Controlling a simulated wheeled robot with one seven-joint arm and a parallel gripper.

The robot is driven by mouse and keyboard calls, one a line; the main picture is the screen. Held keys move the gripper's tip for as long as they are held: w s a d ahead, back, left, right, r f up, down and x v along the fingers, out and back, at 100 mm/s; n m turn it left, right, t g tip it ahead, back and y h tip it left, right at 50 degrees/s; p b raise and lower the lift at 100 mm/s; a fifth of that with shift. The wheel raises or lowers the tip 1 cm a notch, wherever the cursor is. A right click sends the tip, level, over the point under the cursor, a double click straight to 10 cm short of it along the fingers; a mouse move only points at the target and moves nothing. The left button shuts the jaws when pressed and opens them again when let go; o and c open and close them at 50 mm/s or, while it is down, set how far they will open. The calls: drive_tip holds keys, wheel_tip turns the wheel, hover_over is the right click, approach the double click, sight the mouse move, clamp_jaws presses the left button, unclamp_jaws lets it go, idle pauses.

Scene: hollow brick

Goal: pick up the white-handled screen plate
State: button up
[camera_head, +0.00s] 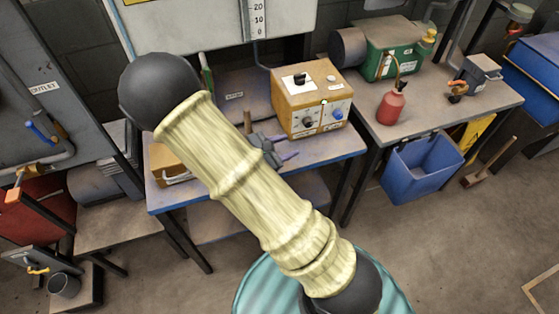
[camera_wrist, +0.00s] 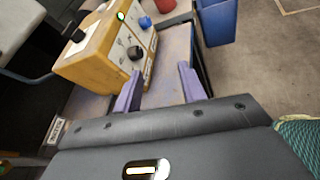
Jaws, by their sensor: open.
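I cannot clearly make out the white-handled screen plate in either view. A low tan box (camera_head: 165,160) with a pale handle-like bar on its front sits at the left end of the blue-edged table, partly hidden by my arm; I cannot tell whether it is the plate. My gripper (camera_head: 287,147) is open and empty above the table, just in front of the orange control box (camera_head: 311,98). In the wrist view the purple fingers of my gripper (camera_wrist: 161,72) stand apart with nothing between them, beside the orange box (camera_wrist: 92,65).
The blue-edged table (camera_head: 338,150) has some bare surface at its right front. A red bottle (camera_head: 391,108) and a green machine (camera_head: 393,50) stand on the right bench. A blue bin (camera_head: 422,170) hangs below it. Open floor lies at the lower right.

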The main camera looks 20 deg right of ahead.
drive_tip(key=s+a+r+m+g+y, duration=0.2)
drive_tip(key=s+m+g+y, duration=0.4)
drive_tip(key=s+m+y, duration=0.55)
drive_tip(key=r+m+t, duration=0.1)
drive_tip(key=m, duration=0.1)
drive_tip(key=a+r+m+t+y, duration=0.1)
drive_tip(key=r+m, duration=0.1)
drive_tip(key=m, duration=0.1)
drive_tip(key=w+a+r+m+t, duration=0.1)
drive_tip(key=r+m, duration=0.1)
drive_tip(key=shift+a+r+t+y, duration=0.1)
drive_tip(key=shift+r+t+y, duration=0.1)
drive_tip(key=shift+t+y, duration=0.2)
drive_tip(key=shift+s, duration=0.1)
drive_tip(key=shift+c, duration=0.5)
